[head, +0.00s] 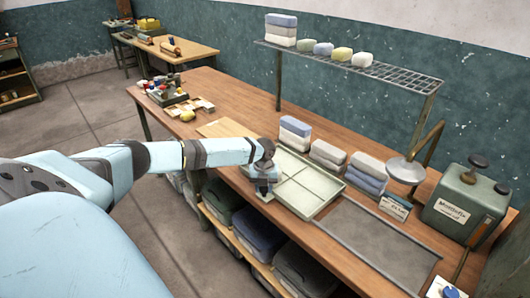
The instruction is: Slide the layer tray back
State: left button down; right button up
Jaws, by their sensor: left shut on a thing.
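The layer tray (308,204) is a shallow, pale grey-green tray with dividers inside, lying on the wooden bench (233,97). It looks empty. My left gripper (264,190) reaches in from the left and points down at the tray's near left side. It is shut on the tray's edge there, though its fingertips are small and partly hidden. My right gripper is not in view.
Folded cloth stacks (294,133) stand along the tray's back side. A dark flat tray (375,245) lies to its right. A lamp (405,170) and a green machine (463,207) stand at the right.

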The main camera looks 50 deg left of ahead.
pick_arm(q)
jog(key=c, duration=1.1)
grip_release()
jog(key=shift+a+r, duration=0.15)
jog(key=shift+a, duration=0.15)
jog(key=o, duration=0.3)
jog(key=shift+o, duration=0.3)
jog(key=shift+a, duration=0.1)
jog(key=shift+r, duration=0.35)
notch_tip(320, 180, up, 13)
jog(key=b, duration=0.1)
jog(key=shift+f, duration=0.1)
